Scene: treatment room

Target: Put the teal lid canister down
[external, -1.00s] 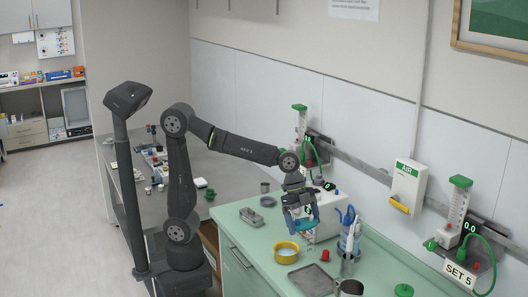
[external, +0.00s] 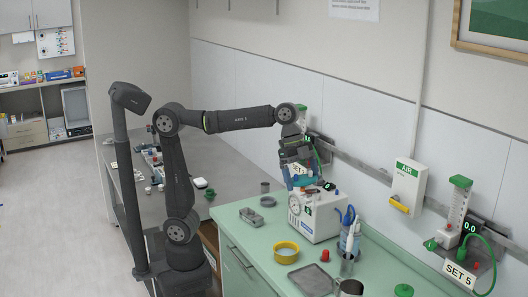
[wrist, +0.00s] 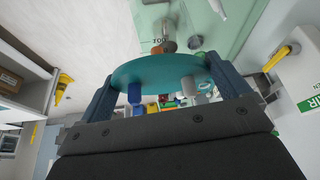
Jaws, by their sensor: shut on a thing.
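The teal lid (wrist: 150,72) of the canister fills the space between the two dark blue fingers of my gripper (wrist: 162,82) in the wrist view. My gripper is shut on it. In the external view my gripper (external: 299,178) points down with the teal lid canister (external: 303,182) between its fingers, just above or behind the top of the white machine (external: 315,215). I cannot tell whether the canister touches the machine. The canister's body is largely hidden.
On the green counter (external: 258,232) stand a yellow ring (external: 286,251), a metal tray (external: 311,280), a small red item (external: 325,256), a grey dish (external: 251,216) and a cup of blue-handled tools (external: 349,240). Wall fittings and a rail (external: 350,157) are close behind my gripper.

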